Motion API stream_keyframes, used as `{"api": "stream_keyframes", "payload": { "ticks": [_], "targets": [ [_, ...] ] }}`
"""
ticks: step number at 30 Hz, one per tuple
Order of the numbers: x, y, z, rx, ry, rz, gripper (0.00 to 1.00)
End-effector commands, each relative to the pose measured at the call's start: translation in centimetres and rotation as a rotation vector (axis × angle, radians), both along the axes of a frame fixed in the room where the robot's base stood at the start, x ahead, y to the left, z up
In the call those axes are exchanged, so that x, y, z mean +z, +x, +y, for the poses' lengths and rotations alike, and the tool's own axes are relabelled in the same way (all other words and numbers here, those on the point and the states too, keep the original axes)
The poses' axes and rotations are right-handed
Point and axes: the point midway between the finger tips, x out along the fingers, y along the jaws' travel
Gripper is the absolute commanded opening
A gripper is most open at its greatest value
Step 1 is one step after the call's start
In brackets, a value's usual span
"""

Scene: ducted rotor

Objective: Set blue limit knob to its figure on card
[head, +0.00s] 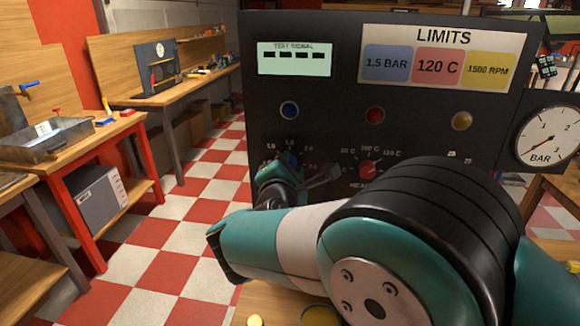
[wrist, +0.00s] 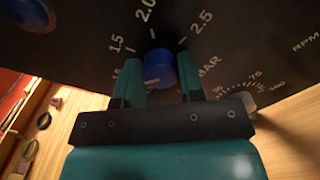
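The blue limit knob (wrist: 160,70) sits between the two fingers of my gripper (wrist: 160,84) in the wrist view. One finger is on each side, close to it; I cannot tell whether both touch it. A pale mark shows on the knob's lower left face. The scale around it reads 1.5, 2.0 and 2.5 BAR. In the head view my gripper (head: 285,172) is at the panel and mostly covers the knob. The LIMITS card (head: 443,57) shows 1.5 BAR on blue, 120 C on red and 1500 RPM on yellow.
A red knob (head: 368,169) with a C scale stands to the right on the panel (head: 340,110). Blue, red and yellow lamps sit above the knobs. A BAR gauge (head: 545,137) is at the far right. Workbenches stand at the left beyond the checkered floor.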

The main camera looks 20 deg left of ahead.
Motion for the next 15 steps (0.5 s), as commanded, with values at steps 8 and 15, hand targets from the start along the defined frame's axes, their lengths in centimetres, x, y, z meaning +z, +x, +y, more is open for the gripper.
{"api": "stream_keyframes", "payload": {
  "ticks": [8,15],
  "targets": [
    [-0.05,0.07,-0.12,-0.001,0.022,0.003,0.12],
    [-0.36,0.12,-0.22,-0.002,0.128,0.029,0.12]
  ]
}}
